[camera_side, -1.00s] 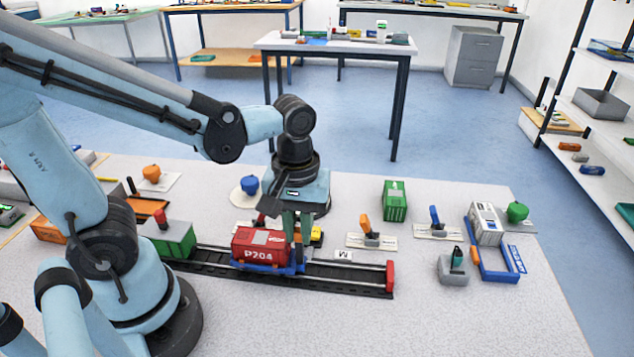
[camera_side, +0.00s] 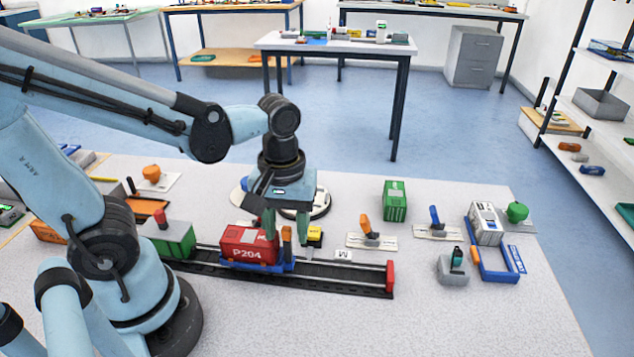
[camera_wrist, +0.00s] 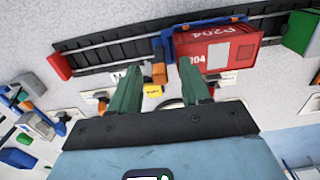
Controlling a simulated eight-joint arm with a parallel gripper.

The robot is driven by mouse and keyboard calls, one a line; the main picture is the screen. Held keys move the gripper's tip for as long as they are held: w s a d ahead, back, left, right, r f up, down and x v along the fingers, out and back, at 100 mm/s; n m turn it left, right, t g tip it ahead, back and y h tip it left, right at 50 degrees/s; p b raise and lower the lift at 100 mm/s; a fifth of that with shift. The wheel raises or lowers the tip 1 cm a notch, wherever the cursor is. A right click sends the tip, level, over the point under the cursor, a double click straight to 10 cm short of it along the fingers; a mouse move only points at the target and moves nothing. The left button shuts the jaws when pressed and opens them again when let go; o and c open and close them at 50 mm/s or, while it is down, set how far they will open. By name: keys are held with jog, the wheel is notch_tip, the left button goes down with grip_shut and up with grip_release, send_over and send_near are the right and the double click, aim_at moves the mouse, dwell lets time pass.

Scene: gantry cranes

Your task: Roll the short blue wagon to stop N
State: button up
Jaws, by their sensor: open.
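The short blue wagon (camera_side: 275,268) stands on the black rail track (camera_side: 340,279) and carries a red container marked P204 (camera_side: 248,246). An orange post (camera_side: 287,240) rises at the wagon's right end. My gripper (camera_side: 289,246) is open, with its green fingers pointing down on either side of the post. In the wrist view my gripper (camera_wrist: 160,66) has the orange post (camera_wrist: 159,73) between its spread fingers, with gaps showing. The wagon's blue frame (camera_wrist: 167,42) shows there too. A small white letter plate (camera_side: 343,254) lies behind the track; I cannot read it surely.
A red end block (camera_side: 390,276) closes the track's right end. A green container (camera_side: 178,240) stands at its left part. A yellow object (camera_side: 315,236) sits close behind my gripper. Orange-handled (camera_side: 369,232) and blue-handled pieces (camera_side: 436,222) stand farther right. The track right of the wagon is clear.

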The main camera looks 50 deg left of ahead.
jog(key=shift+r, duration=3.55)
jog(key=shift+w+a+f+m+t, duration=0.15)
jog(key=shift+w+f+m+t, duration=0.15)
jog(key=shift+m+t, duration=0.25)
jog(key=shift+w+a+f+m+t, duration=0.15)
jog(key=shift+w+a+m+t, duration=0.2)
jog(key=shift+w+m+t, duration=0.55)
jog(key=shift+w+a+f+m+t, duration=0.15)
jog(key=shift+w+a+m+t, duration=0.25)
jog(key=shift+m+t, duration=1.05)
jog(key=shift+w+a+f+m+t, duration=0.15)
jog(key=shift+w+a+m+t, duration=0.4)
jog(key=shift+m, duration=1.05)
